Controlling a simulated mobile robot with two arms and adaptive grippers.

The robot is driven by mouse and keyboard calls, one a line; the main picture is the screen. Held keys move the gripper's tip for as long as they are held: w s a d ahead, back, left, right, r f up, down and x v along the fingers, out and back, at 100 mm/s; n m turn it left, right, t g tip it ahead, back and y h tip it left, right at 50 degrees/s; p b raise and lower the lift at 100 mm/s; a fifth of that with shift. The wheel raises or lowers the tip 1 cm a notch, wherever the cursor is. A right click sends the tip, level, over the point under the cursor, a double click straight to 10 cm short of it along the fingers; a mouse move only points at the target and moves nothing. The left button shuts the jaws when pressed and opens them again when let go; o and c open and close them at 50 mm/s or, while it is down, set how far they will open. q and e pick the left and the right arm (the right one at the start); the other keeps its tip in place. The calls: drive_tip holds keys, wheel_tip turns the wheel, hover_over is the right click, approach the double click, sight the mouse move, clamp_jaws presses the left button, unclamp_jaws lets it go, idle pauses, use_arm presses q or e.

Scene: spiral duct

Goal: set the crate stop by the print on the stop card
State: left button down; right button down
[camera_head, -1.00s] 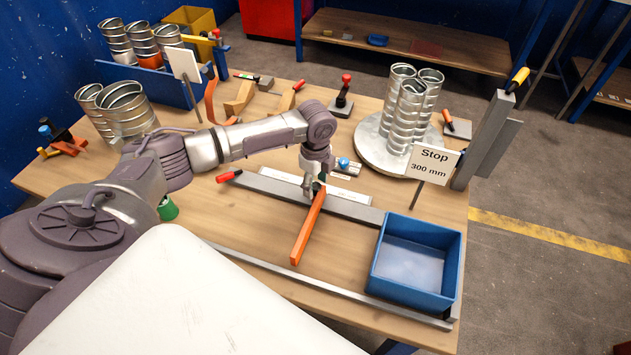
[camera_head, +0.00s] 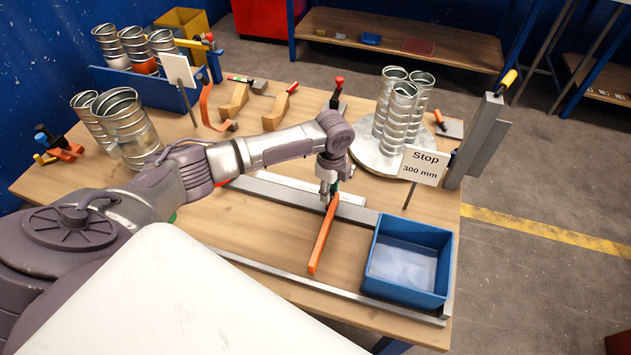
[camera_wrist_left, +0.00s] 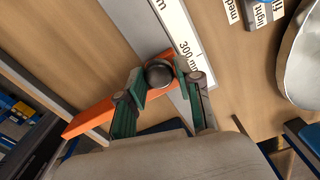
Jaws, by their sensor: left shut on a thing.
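The crate stop (camera_head: 322,235) is an orange bar lying across from the grey rail toward the front rail. In the left wrist view it carries a dark round knob (camera_wrist_left: 158,74). My left gripper (camera_head: 329,195) is shut on this knob; its green-padded fingers (camera_wrist_left: 160,80) sit either side of it. The stop card (camera_head: 424,166) reads "Stop 300 mm". A white scale (camera_wrist_left: 178,28) runs along the rail, and its "300 mm" print lies right beside the knob; the exact alignment is hard to tell. My right gripper is not in view.
A blue crate (camera_head: 448,270) stands right of the stop, with a gap between them. Metal spiral ducts (camera_head: 398,118) stand on a round plate behind. The front rail (camera_head: 300,281) runs along the table edge. Bare table lies left of the stop.

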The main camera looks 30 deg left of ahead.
use_arm(q)
drive_tip(key=shift+s+d+f, duration=0.1)
drive_tip(key=shift+s+d, duration=0.05)
drive_tip(key=shift+d, duration=0.15)
drive_tip(key=c, duration=0.8)
unclamp_jaws()
drive_tip(key=shift+r, duration=0.25)
wheel_tip(320, 180, up, 12)
drive_tip(key=shift+f, duration=0.2)
